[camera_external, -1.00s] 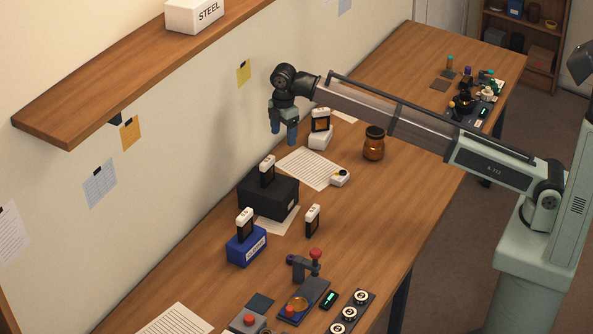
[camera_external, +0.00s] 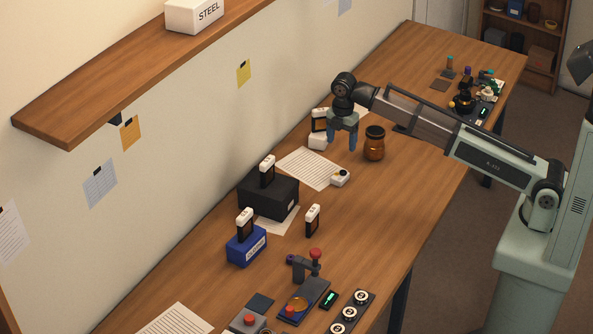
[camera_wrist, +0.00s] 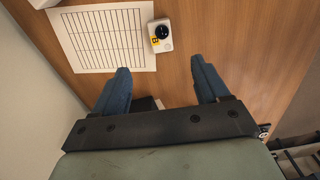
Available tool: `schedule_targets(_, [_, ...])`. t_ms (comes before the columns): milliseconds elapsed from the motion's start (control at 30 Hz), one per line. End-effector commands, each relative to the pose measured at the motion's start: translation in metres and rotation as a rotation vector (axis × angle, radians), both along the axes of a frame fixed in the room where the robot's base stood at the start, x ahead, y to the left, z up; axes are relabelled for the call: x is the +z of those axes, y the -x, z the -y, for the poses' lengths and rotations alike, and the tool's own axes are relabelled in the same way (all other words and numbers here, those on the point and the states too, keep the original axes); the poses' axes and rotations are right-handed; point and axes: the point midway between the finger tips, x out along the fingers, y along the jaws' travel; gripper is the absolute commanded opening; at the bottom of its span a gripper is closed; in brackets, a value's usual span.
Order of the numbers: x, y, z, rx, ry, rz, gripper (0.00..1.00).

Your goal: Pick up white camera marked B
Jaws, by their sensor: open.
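The small white camera (camera_external: 340,177) lies on the wooden table by the right edge of a lined sheet. In the wrist view the white camera (camera_wrist: 160,35) shows a dark round lens and a yellow mark; I cannot read the letter. My gripper (camera_external: 345,143) hangs above the table, beyond the camera and between a white block and an amber jar. In the wrist view my gripper (camera_wrist: 161,78) has its two blue fingers spread apart with nothing between them. The camera is beyond the fingertips there, apart from them.
The amber jar (camera_external: 374,144) stands just right of my gripper. The white block (camera_external: 318,141) with a dark framed piece stands to its left. The lined sheet (camera_external: 303,166) lies flat. A black box (camera_external: 258,196) and a blue box (camera_external: 240,250) stand nearer. Table right of the camera is clear.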

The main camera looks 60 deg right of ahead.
Motion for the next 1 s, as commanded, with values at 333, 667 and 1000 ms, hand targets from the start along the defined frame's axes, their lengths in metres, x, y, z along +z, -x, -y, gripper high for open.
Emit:
schedule_targets(333, [-0.055, 0.001, 0.0, -0.001, 0.0, -0.002, 0.74])
schedule_targets(667, [-0.077, 0.001, 0.0, -0.002, 0.0, 0.0, 0.74])
schedule_targets(1000, [-0.102, 0.002, -0.002, -0.002, 0.0, -0.002, 0.74])
